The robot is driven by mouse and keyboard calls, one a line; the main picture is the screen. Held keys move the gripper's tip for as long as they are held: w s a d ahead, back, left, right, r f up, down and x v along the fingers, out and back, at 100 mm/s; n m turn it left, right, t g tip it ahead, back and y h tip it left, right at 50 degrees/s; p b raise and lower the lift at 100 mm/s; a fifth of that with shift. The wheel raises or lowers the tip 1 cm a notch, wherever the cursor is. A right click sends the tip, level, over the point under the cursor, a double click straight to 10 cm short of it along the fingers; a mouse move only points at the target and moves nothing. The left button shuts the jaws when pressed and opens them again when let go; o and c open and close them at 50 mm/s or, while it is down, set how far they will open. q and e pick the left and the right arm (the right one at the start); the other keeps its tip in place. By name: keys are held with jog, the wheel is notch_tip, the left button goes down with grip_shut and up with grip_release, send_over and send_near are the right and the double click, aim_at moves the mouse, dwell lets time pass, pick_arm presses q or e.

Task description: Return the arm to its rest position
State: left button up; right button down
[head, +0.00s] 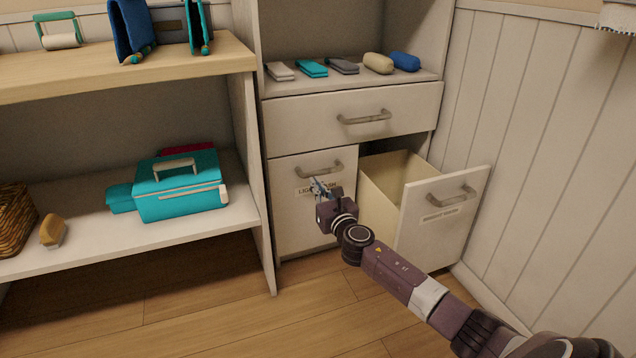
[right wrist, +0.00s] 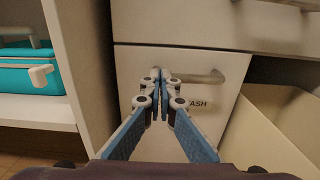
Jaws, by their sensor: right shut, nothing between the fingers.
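My right arm reaches in from the lower right in the head view. Its gripper (head: 318,185) is shut and empty, in front of the closed left lower drawer (head: 290,222) and just below that drawer's handle (head: 319,169). In the right wrist view the shut fingertips (right wrist: 161,76) overlap the left end of the same handle (right wrist: 205,77) in the picture; I cannot tell whether they touch it. The right lower drawer (head: 443,218) is pulled open and looks empty as far as I can see inside. My left gripper is not in view.
The open drawer juts out to the right of my gripper, near the panelled wall (head: 545,140). A closed wide drawer (head: 412,110) sits above. A teal box (head: 180,195) and a wicker basket (head: 14,215) stand on the left shelf. The floor (head: 200,310) at the left front is clear.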

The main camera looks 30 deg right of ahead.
jog(key=shift+s+a, duration=0.15)
jog(key=shift+s, duration=0.45)
